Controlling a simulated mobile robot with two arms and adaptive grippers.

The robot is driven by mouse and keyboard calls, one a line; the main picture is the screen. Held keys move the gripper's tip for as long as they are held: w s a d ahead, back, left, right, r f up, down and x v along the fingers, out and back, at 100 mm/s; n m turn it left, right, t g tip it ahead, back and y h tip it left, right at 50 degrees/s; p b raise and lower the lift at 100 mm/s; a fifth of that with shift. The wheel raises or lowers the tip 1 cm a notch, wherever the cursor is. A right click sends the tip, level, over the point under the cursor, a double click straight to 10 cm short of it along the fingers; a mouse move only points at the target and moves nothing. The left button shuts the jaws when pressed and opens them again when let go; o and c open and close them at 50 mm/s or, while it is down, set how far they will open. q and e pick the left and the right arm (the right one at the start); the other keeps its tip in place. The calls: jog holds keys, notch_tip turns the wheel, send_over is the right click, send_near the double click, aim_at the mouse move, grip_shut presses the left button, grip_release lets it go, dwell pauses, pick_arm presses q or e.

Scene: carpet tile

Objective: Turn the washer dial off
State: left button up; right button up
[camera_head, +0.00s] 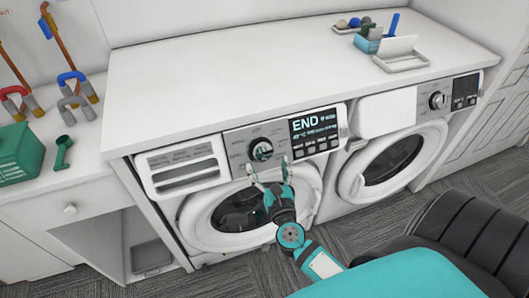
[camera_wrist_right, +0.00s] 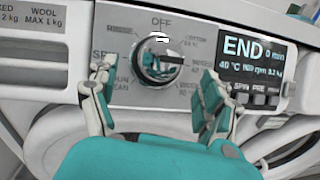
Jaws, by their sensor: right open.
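The washer dial (camera_head: 261,150) is a round silver and black knob on the left washer's control panel. In the right wrist view the dial (camera_wrist_right: 158,60) sits below the printed word OFF, with other programme labels around it. I cannot tell surely where its pointer aims. The washer display (camera_head: 314,125) reads END, as it does in the right wrist view (camera_wrist_right: 254,60). My right gripper (camera_head: 267,168) is open just in front of and below the dial. In the right wrist view its fingers (camera_wrist_right: 155,82) stand apart on either side of the dial, with no clear contact. My left gripper is out of view.
A second washer (camera_head: 395,160) stands to the right. The white countertop (camera_head: 230,75) is clear in its middle; a tray (camera_head: 402,62) and small items lie at its right end. A green crate (camera_head: 20,155) and a green scoop (camera_head: 63,150) are at the left.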

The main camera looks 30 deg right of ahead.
aim_at(264, 156)
jog(key=shift+p+x, duration=0.3)
jog(key=shift+x, duration=1.75)
jog(key=shift+c, duration=0.4)
jog(key=c, duration=1.1)
